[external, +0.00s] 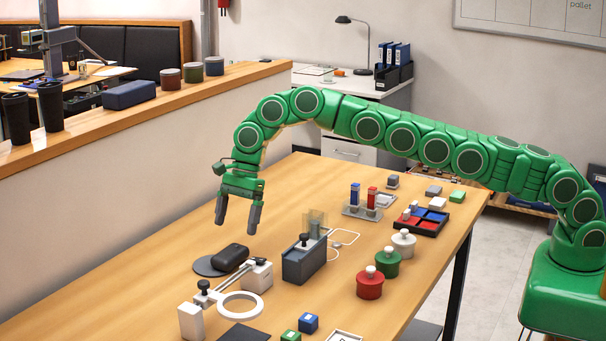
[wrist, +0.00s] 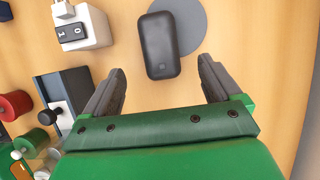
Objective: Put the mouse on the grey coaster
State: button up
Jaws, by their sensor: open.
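The mouse, a black rounded block (external: 230,257), lies at the left side of the wooden table. It also shows in the wrist view (wrist: 159,46), just beyond my fingers. The grey coaster, a flat round disc (external: 205,267), is partly covered by the mouse; it shows in the wrist view (wrist: 192,22) too. The mouse overlaps the coaster's edge, with its near end past the rim; I cannot tell whether it rests flat. My gripper (external: 238,222) is open and empty above and behind the mouse, fingers pointing down.
A white clamp-like device with a ring (external: 240,304) and a switch box (external: 257,275) stand close beside the mouse. A dark grey block with a knob (external: 304,262) is to the right. Red (external: 370,285) and green (external: 387,264) weights stand further right. The table behind my gripper is bare.

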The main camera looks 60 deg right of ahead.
jog(key=shift+v, duration=2.2)
jog(key=s+d+r+n, duration=0.4)
jog(key=s+d+r, duration=0.3)
jog(key=d+r, duration=0.35)
jog(key=s+d+r+n+h, duration=0.1)
jog(key=s+d+r+n, duration=0.2)
jog(key=s+d, duration=0.4)
jog(key=s+d+r+n+h, duration=0.15)
jog(key=s+d, duration=0.25)
jog(key=s, duration=0.5)
jog(key=s+d+f+n, duration=0.2)
jog(key=s+d, duration=0.3)
jog(key=s, duration=0.8)
jog(key=s+d+f+n+g+h, duration=0.1)
jog(key=s+d+n, duration=0.3)
jog(key=s, duration=0.9)
jog(key=s+d+f+n+h, duration=0.1)
jog(key=s+d+f+n, duration=0.2)
jog(key=s+d, duration=0.5)
jog(key=s, duration=0.5)
jog(key=shift+f+g, duration=0.4)
